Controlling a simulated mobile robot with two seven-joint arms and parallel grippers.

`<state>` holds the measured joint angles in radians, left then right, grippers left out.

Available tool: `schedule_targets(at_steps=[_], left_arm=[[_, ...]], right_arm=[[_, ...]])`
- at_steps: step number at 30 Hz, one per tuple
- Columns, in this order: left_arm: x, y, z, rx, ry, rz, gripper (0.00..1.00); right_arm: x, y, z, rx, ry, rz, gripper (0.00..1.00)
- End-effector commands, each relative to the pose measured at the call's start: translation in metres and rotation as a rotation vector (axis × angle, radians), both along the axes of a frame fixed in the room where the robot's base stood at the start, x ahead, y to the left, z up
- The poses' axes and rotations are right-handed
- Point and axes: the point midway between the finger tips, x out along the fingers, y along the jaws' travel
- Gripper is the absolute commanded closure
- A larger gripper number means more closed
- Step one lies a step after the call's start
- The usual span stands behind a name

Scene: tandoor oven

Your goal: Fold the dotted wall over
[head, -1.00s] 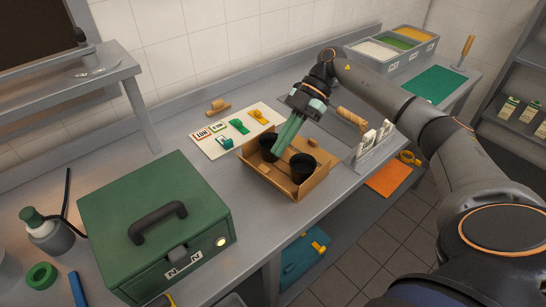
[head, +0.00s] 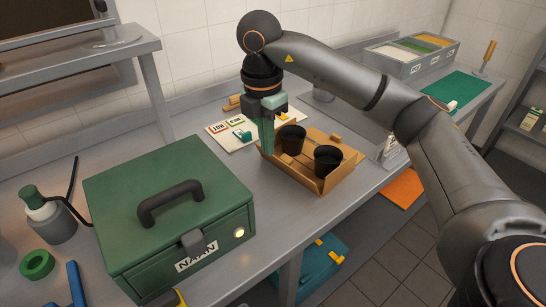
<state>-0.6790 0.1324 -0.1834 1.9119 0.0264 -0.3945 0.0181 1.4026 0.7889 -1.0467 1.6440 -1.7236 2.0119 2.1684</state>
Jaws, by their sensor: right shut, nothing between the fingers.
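An open brown cardboard box (head: 344,177) sits on the steel counter with two black cups in it, a left cup (head: 292,139) and a right cup (head: 327,160). I cannot make out dots on any of its walls, so I cannot tell which wall is the dotted one. My right gripper (head: 268,146) is shut and empty, pointing down at the box's left end. Its green fingers hide part of that end, and I cannot tell whether they touch the wall. My left gripper is not in view.
A green metal case (head: 140,205) with a black handle stands left of the box on the counter (head: 245,190). A white board with labels (head: 222,143) lies behind. Bins (head: 410,62) and a green mat (head: 459,91) are at the far right.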

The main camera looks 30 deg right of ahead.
Motion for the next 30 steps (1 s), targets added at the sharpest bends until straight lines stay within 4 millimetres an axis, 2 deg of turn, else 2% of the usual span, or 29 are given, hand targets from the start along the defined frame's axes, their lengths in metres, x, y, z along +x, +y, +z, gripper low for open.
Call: schedule_targets(at_steps=[7, 14, 16, 21, 30], left_arm=[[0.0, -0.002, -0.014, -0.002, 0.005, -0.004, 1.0], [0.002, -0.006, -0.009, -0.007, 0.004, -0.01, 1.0], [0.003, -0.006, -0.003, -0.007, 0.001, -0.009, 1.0], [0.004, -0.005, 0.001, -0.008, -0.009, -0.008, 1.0], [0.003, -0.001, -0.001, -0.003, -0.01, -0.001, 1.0]], right_arm=[[-0.001, -0.002, -0.048, 0.005, 0.009, 0.003, 1.0], [-0.001, -0.005, -0.092, 0.004, 0.008, 0.003, 1.0], [0.003, -0.017, -0.084, 0.004, 0.001, -0.004, 1.0], [0.006, -0.035, -0.077, 0.004, 0.004, -0.001, 1.0], [0.007, -0.041, -0.075, 0.005, 0.004, 0.003, 1.0]])
